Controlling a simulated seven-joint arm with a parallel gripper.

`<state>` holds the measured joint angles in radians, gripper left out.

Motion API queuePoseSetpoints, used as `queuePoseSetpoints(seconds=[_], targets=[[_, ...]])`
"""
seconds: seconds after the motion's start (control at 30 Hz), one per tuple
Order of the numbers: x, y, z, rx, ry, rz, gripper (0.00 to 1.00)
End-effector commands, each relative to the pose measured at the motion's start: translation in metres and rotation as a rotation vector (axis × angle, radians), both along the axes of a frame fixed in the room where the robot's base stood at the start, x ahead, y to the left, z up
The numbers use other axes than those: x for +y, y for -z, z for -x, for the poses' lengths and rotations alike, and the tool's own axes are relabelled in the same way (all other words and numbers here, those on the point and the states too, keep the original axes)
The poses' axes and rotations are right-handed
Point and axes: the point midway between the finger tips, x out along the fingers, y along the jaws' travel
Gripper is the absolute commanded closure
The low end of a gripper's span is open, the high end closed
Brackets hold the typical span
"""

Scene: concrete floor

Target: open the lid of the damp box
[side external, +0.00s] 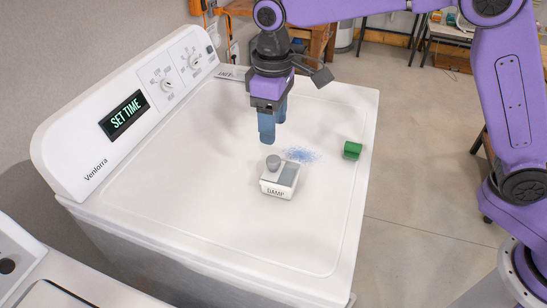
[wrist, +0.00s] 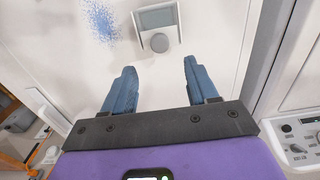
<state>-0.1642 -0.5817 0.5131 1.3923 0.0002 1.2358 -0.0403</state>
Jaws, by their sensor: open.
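The damp box (side external: 279,188) is a small white box marked DAMP on top of the white washer. It has a grey panel (side external: 288,174) and a round grey knob (side external: 273,162) on its top. The box also shows in the wrist view (wrist: 157,18), with its knob (wrist: 159,42) at the edge nearer my gripper. My gripper (side external: 272,128) points down above the washer top, behind and above the box. Its two blue fingers (wrist: 160,82) are apart with nothing between them. I cannot tell whether the lid is shut.
A blue speckled patch (side external: 301,155) lies on the washer top (side external: 200,165) beside the box. A green block (side external: 352,150) sits near the right edge. The control panel (side external: 130,115) rises at the left. Another partly hidden labelled item (side external: 231,73) is at the back.

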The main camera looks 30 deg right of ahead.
Motion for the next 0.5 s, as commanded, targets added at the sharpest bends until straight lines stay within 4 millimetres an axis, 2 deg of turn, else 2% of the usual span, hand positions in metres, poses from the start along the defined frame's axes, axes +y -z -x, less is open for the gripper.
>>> queuePoseSetpoints(seconds=[0.3,0.5], targets=[[-0.001,0.061,0.0,0.003,0.002,0.003,0.42],[-0.001,0.089,0.0,0.002,0.001,0.001,0.42]])
